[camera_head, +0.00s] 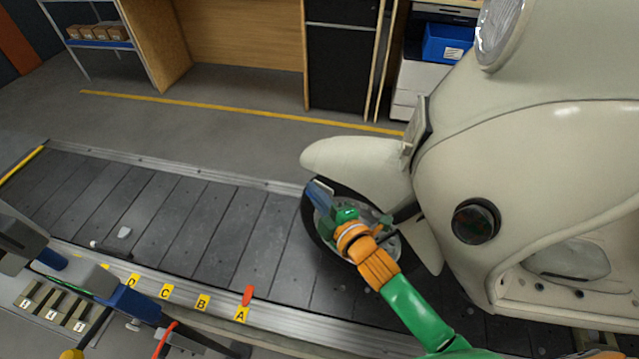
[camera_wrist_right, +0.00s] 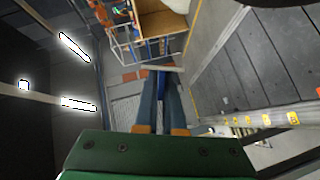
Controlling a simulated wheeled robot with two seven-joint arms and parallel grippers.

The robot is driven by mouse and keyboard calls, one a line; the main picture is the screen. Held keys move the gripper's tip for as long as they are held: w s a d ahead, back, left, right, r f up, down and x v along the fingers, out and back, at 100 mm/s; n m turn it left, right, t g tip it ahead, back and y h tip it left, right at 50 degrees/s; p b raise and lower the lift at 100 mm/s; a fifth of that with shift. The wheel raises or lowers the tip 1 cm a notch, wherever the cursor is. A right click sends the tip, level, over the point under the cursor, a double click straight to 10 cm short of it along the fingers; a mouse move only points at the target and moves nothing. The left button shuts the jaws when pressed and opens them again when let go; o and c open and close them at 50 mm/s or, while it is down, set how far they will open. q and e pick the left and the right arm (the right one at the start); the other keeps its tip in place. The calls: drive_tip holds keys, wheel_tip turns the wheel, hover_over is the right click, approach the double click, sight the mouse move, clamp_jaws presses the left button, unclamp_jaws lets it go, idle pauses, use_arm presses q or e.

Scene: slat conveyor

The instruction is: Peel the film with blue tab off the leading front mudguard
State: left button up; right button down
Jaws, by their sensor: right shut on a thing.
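The cream front mudguard (camera_head: 355,165) of the scooter is right of centre in the head view, above the dark front wheel (camera_head: 312,235). My right gripper (camera_head: 318,190) is in front of the wheel, just below the mudguard's lower left edge. In the right wrist view its two fingers (camera_wrist_right: 161,85) are close together on a narrow blue piece, which looks like the blue tab (camera_wrist_right: 162,76). A thin pale strip crosses at the fingertips; I cannot tell whether it is film. No film can be made out on the mudguard.
The scooter body (camera_head: 545,150) fills the right side. The slat conveyor (camera_head: 165,215) is mostly bare left of the wheel, with a small pale piece (camera_head: 124,232) on it. Yellow lettered tags (camera_head: 202,302) line its near rail. A fixture with numbered blocks (camera_head: 50,308) stands at lower left.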

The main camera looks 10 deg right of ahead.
drive_tip(key=s+a, duration=0.1)
drive_tip(key=s+a+r+p, duration=0.1)
drive_tip(key=s+r+p, duration=0.1)
drive_tip(key=s, duration=0.1)
drive_tip(key=shift+a, duration=0.4)
